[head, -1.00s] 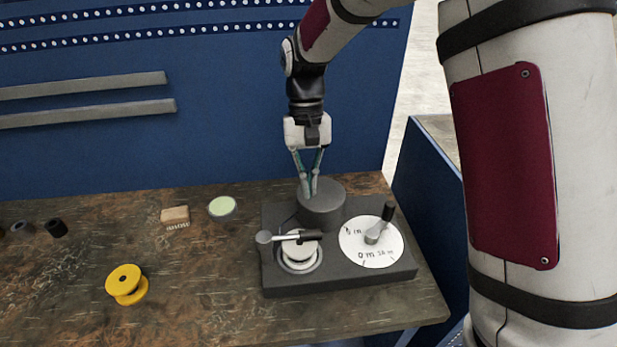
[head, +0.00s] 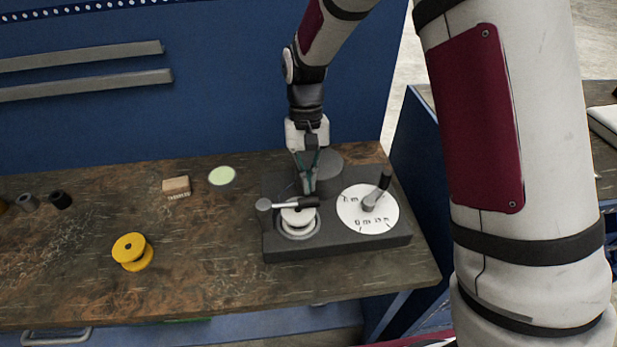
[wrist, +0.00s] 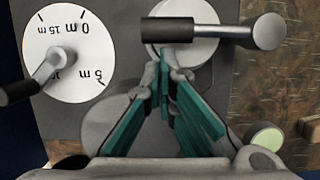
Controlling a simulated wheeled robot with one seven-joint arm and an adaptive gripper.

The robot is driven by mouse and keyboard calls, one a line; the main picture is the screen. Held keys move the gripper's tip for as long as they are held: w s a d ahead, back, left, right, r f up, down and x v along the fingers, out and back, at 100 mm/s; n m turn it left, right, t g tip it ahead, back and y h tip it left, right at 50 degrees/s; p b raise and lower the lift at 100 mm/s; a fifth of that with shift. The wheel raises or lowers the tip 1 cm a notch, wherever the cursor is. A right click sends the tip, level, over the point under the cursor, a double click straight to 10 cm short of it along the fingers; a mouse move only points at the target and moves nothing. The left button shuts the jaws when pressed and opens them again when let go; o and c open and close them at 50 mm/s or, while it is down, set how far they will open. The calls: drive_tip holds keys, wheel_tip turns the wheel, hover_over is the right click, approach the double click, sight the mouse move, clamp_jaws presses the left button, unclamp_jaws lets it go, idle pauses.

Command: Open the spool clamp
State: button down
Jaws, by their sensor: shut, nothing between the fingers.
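The spool clamp (head: 287,205) is a bar lying across a white spool (head: 298,217) on the dark device base (head: 340,240). Its left end has a round grey knob and its right end a black grip (head: 306,202). In the wrist view the clamp's black part (wrist: 175,31) crosses the spool (wrist: 190,52), with the knob (wrist: 268,31) at the right. My gripper (head: 309,189) is shut and empty, pointing down just behind the black grip. In the wrist view its fingertips (wrist: 166,66) meet just below the black part; contact cannot be told.
A white dial (head: 352,222) with a black-handled crank (head: 377,190) is right of the spool. A dark grey cylinder (head: 328,160) stands behind my gripper. A yellow spool (head: 132,251), a small tan block (head: 176,186) and a pale green disc (head: 222,176) lie left on the bench.

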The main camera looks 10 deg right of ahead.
drive_tip(key=shift+s+d+m, duration=0.15)
drive_tip(key=shift+s+m, duration=0.15)
